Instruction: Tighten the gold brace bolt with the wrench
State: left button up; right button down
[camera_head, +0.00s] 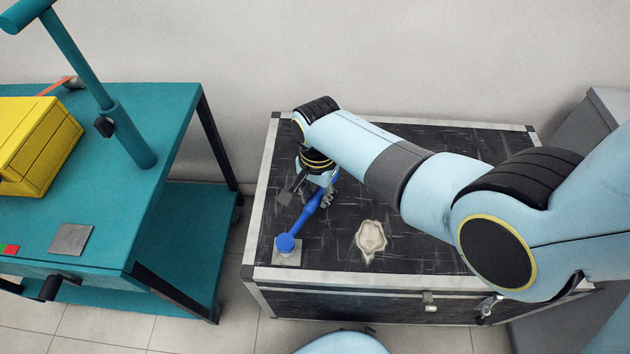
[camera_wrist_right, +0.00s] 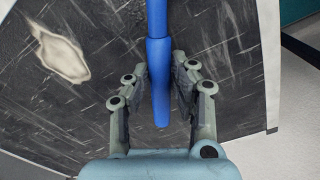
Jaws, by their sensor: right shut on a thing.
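A blue wrench (camera_head: 308,214) reaches across the left part of a black case top, its round head (camera_head: 286,242) over a small pale plate (camera_head: 294,260) near the case's front left corner. My right gripper (camera_head: 326,198) is shut on the wrench handle. In the right wrist view, the handle (camera_wrist_right: 158,28) runs between the two fingers of the gripper (camera_wrist_right: 160,68), its end pointing back to the palm. I cannot see the gold bolt; the wrench head covers the middle of the plate. My left gripper is not in view.
The black case (camera_head: 445,255) has metal edges and a pale worn patch (camera_head: 371,240), also in the wrist view (camera_wrist_right: 62,56). A teal cart (camera_head: 120,200) with a yellow box (camera_head: 35,145) and an upright post stands left, across a floor gap. A grey cabinet (camera_head: 585,125) stands right.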

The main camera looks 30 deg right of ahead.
jog(key=shift+s+d+m, duration=0.2)
jog(key=shift+s+m, duration=0.25)
jog(key=shift+m, duration=0.05)
jog(key=shift+s+d+m, duration=0.2)
jog(key=shift+s+m, duration=0.25)
jog(key=shift+m, duration=0.05)
notch_tip(320, 180, up, 5)
jog(key=p, duration=0.5)
jog(key=shift+r+p, duration=0.15)
jog(key=shift+p, duration=0.15)
